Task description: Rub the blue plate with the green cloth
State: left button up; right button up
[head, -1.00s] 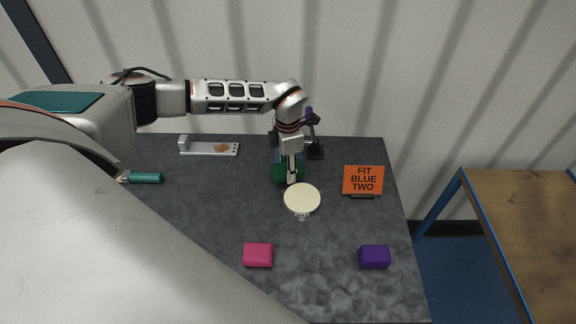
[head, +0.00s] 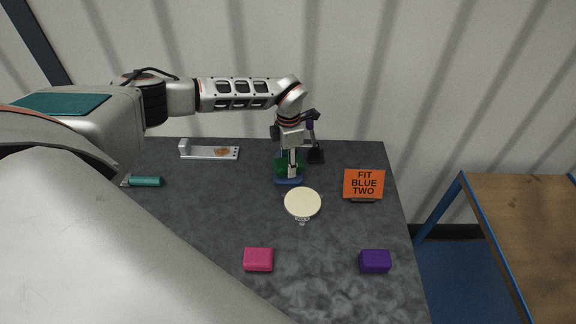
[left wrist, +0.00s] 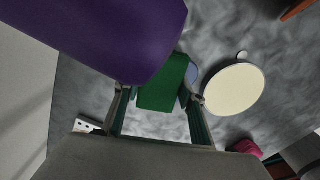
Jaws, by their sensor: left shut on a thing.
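My left gripper (head: 291,172) is shut on the green cloth (head: 281,168) at the back middle of the table. The cloth hangs between the fingers, and it also shows in the left wrist view (left wrist: 164,88). The blue plate (head: 289,181) lies just under the cloth, with its front edge showing. In the left wrist view a small bluish part of the plate (left wrist: 193,75) shows beside the cloth. The cloth and fingers hide the rest. I cannot tell whether the cloth touches the plate. My right gripper is not in view.
A cream round disc (head: 302,203) stands close in front of the plate. A dark stand with a purple part (head: 316,154) is close behind, right. An orange sign (head: 364,184), pink block (head: 258,260), purple block (head: 375,261), green-handled tool (head: 146,182) and grey rack (head: 210,152) surround free table.

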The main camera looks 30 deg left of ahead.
pick_arm(q)
jog(key=shift+w+a, duration=0.3)
jog(key=shift+w, duration=0.15)
notch_tip(320, 180, up, 4)
jog(key=p, duration=0.4)
jog(key=shift+r+p, duration=0.35)
jog(key=shift+r, duration=0.6)
